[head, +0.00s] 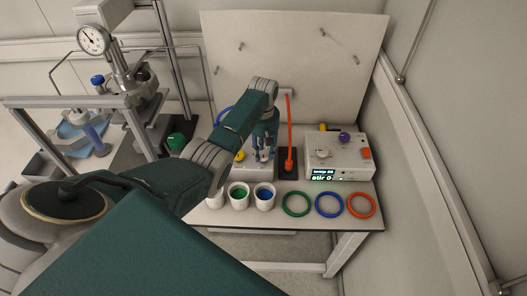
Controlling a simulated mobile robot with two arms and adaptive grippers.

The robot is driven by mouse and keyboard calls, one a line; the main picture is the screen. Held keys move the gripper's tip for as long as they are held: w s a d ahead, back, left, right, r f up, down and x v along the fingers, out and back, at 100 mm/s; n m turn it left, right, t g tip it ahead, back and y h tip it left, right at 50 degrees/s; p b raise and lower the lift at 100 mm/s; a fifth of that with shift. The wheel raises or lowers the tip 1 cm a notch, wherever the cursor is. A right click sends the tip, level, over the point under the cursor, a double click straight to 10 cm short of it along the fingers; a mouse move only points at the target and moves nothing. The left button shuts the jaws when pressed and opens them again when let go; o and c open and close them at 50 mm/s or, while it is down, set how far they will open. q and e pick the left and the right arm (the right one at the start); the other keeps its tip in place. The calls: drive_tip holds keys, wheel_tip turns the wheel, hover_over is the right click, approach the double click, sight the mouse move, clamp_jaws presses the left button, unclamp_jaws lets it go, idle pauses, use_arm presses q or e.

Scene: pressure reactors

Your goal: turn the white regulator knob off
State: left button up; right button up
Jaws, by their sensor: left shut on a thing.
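My left gripper (263,154) points down over the left grey-white control box (252,172), to the right of a yellow knob (239,156). Its fingers are shut on a small pale part on top of this box, which appears to be the white regulator knob; the fingers mostly hide it, so its turn angle cannot be read. The right control box (352,172) also carries a whitish knob (323,153), apart from the gripper, and a lit display (322,175) reading "stir 0". My right gripper is not in view.
An orange-red upright part (289,130) stands between the boxes. A purple knob (345,138) sits on the right box. White cups (238,199) and green, blue and orange rings (361,205) line the table's front. A pressure gauge (93,39) stands at left; a pale panel (330,60) stands behind.

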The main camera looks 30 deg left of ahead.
sight(263, 154)
use_arm(q)
drive_tip(key=shift+w+r, duration=0.15)
drive_tip(key=o, duration=1.1)
drive_tip(key=shift+o, duration=0.4)
wheel_tip(263, 154, up, 12)
